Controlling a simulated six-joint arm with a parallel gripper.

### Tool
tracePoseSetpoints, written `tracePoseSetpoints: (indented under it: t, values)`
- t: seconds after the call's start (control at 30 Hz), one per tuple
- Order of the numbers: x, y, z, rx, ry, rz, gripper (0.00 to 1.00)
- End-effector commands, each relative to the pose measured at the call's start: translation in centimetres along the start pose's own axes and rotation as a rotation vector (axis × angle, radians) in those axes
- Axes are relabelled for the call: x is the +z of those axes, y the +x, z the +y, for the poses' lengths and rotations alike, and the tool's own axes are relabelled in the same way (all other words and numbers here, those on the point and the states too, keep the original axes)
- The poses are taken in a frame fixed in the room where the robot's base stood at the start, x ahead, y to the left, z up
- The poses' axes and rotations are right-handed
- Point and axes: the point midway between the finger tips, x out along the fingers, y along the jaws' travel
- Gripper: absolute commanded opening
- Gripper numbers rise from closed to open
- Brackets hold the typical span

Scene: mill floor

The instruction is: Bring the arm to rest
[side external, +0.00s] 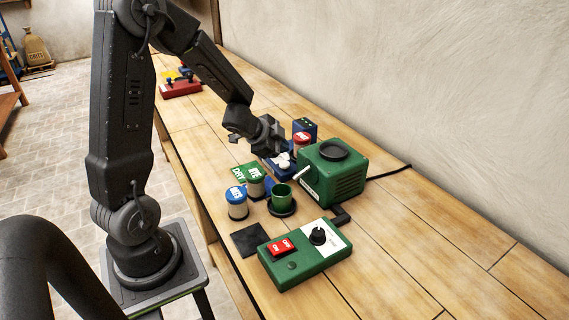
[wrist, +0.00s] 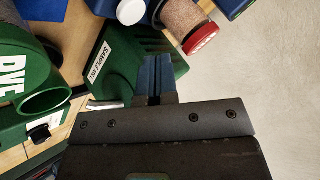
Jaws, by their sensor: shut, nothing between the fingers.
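My gripper (side external: 274,146) hangs above the bench, just left of the green mill (side external: 333,172) and over the blue rack behind it. In the wrist view my gripper's fingers (wrist: 154,78) are together with nothing between them. The green mill with its "SAMPLE MILL" label (wrist: 101,62) lies beyond and below the fingertips. My arm is bent at the elbow and reaches out over the bench from its stand on the left. No contact between the gripper and any object is clear.
A red-lidded jar (side external: 302,142) is behind. The bench's right front is clear.

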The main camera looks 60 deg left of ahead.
Motion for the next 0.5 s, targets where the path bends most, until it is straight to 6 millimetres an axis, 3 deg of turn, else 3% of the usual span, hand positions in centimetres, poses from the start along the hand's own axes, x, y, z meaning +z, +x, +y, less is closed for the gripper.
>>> tracePoseSetpoints:
  t: [0.17, 0.27, 0.37, 0.5]
  values:
    - [-0.9, -0.8, -0.4, -0.038, -0.015, -0.013, 0.00]
    - [-2.6, -2.7, -1.1, -0.110, -0.058, -0.044, 0.00]
    - [-4.8, -5.9, -1.2, -0.195, -0.146, -0.090, 0.00]
    - [-7.2, -11.2, 0.8, -0.243, -0.316, -0.157, 0.00]
